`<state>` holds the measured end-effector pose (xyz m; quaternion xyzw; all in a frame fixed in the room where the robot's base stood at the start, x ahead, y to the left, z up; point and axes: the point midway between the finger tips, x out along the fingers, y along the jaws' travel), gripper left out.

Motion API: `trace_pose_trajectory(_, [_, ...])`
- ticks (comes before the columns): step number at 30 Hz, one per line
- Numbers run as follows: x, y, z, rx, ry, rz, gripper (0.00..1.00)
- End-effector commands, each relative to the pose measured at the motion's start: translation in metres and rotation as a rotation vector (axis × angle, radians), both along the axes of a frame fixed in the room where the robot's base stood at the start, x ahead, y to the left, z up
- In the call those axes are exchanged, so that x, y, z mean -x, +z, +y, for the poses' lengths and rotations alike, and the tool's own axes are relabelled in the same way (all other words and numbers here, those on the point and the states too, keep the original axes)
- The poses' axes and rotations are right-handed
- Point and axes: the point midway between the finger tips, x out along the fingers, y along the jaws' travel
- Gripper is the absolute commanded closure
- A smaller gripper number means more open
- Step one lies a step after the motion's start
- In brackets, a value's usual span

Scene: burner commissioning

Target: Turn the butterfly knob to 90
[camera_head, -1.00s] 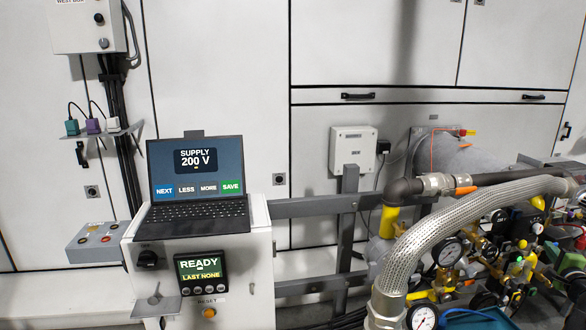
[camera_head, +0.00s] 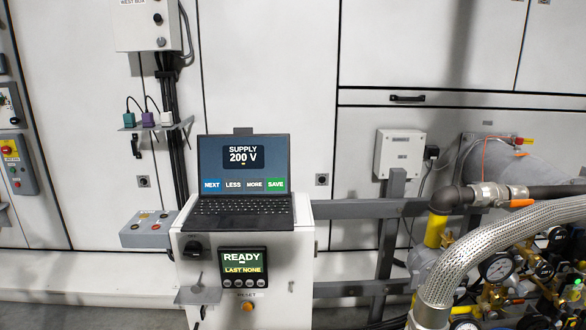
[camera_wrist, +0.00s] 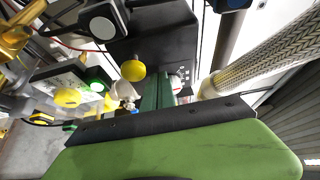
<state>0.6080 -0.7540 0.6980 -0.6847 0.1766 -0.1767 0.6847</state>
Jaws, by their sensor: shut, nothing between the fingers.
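I cannot tell for sure which part is the butterfly knob. A black rotary knob (camera_head: 193,249) sits on the front of the white cabinet, and a small metal wing-like piece (camera_head: 199,284) stands on a grey plate below it. The wrist view shows a round yellow knob (camera_wrist: 133,70) beside my gripper (camera_wrist: 158,78). My gripper is shut and empty, close to the pipework; I see no clear contact. It is out of the head view.
A braided hose (camera_head: 500,235), gauges (camera_head: 497,266) and valves crowd the right. A grey rail (camera_head: 350,208) runs behind. Floor at front left is clear.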

Motion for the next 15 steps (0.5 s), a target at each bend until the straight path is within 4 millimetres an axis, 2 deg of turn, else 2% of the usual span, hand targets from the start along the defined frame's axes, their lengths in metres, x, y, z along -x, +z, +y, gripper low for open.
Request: trace_pose_trajectory(15, [0.0011,0.0042,-0.0026,-0.001,-0.003,0.0,1.0])
